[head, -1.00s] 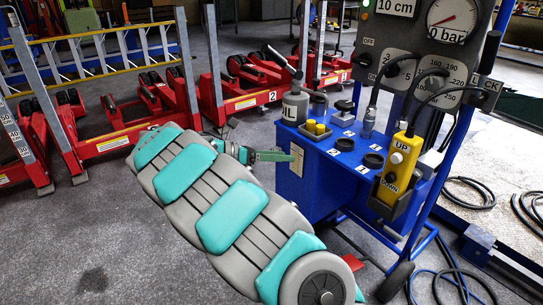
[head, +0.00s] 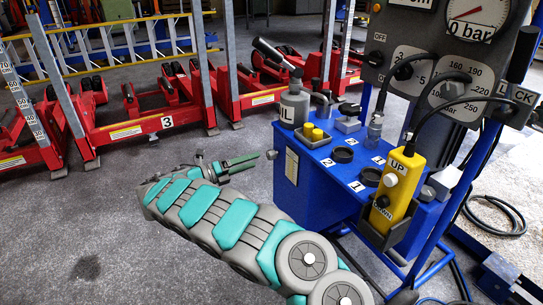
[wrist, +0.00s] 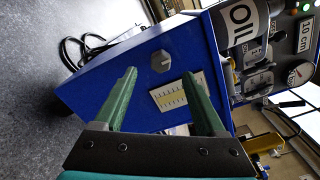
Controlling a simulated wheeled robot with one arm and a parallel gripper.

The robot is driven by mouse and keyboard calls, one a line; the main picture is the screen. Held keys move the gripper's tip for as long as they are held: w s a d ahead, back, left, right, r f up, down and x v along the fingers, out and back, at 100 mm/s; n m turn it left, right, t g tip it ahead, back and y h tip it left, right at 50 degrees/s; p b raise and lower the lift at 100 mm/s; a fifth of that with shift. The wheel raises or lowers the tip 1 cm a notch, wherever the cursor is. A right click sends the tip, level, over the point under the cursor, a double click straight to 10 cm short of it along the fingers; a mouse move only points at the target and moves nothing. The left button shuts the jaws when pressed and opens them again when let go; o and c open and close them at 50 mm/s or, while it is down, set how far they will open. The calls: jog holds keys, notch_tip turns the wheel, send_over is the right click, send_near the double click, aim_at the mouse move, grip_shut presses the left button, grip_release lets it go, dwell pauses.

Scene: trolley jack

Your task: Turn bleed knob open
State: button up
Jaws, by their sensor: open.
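A grey knob (wrist: 160,61) sticks out from the side face of the blue cabinet (wrist: 120,62) in the wrist view. No label that names it as the bleed knob can be read. A small grey bump (head: 272,155) at the cabinet's left edge in the head view looks like the same knob. My gripper (wrist: 160,75) is open, its two green fingers pointing at that face, with the knob between and beyond the tips. In the head view my gripper (head: 255,161) is left of the cabinet, empty and apart from the knob.
A pale label plate (wrist: 182,97) sits beside the knob. Red jacks (head: 155,120) stand behind. Floor left of the cabinet is clear; black hoses (wrist: 78,48) lie beyond it.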

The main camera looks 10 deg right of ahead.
aim_at(268, 156)
jog(key=shift+x, duration=3.1)
grip_shut()
